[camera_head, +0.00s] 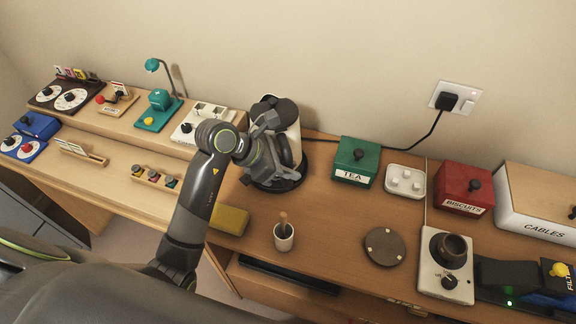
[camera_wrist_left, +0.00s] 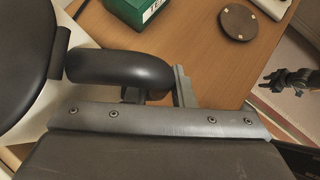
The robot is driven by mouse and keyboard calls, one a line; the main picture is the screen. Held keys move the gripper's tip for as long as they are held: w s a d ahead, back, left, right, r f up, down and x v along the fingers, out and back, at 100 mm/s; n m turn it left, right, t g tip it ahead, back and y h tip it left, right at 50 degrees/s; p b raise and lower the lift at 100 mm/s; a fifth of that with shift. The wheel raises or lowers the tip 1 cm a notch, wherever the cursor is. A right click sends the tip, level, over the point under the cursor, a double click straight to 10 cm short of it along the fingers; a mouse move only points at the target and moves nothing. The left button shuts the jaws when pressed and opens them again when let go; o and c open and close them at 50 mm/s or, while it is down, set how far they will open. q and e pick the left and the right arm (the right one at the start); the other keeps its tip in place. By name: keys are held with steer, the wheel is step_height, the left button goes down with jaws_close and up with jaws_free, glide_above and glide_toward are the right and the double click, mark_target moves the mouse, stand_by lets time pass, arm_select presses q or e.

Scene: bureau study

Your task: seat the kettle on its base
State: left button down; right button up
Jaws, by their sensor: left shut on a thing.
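The white kettle (camera_head: 293,131) with a dark lid stands upright near the back wall in the head view. My left gripper (camera_head: 268,160) is in front of it and shut on its dark handle; the handle (camera_wrist_left: 120,67) also shows close up in the left wrist view. The round black base (camera_head: 286,187) shows below the gripper and kettle. My gripper hides the kettle's lower part, so I cannot tell whether the kettle touches the base. In the left wrist view, what looks like my right gripper (camera_wrist_left: 286,79) is at the right edge, too small to read.
A green TEA box (camera_head: 355,160), a white tray (camera_head: 405,181) and a red BISCUITS box (camera_head: 464,188) stand to the right. A cup with a handle in it (camera_head: 284,238), a yellow block (camera_head: 230,219) and a round dark mat (camera_head: 385,246) are in front. Bare wood lies between them.

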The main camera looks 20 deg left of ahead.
arm_select(q)
steer(key=shift+r, duration=0.2)
steer(key=shift+f+b, duration=0.7)
steer(key=shift+b, duration=0.15)
stand_by(0.5)
steer(key=c, duration=1.6)
jaws_free()
steer(key=shift+o, duration=0.4)
steer(key=shift+s+f, duration=0.15)
steer(key=shift+f, duration=0.05)
steer(key=shift+a+r+p, duration=0.2)
steer(key=shift+r+p, duration=0.2)
steer(key=p+v, duration=0.5)
steer(key=v, duration=0.5)
steer(key=shift+s+p, duration=0.2)
steer(key=shift+p, duration=0.2)
steer(key=shift+r, duration=0.1)
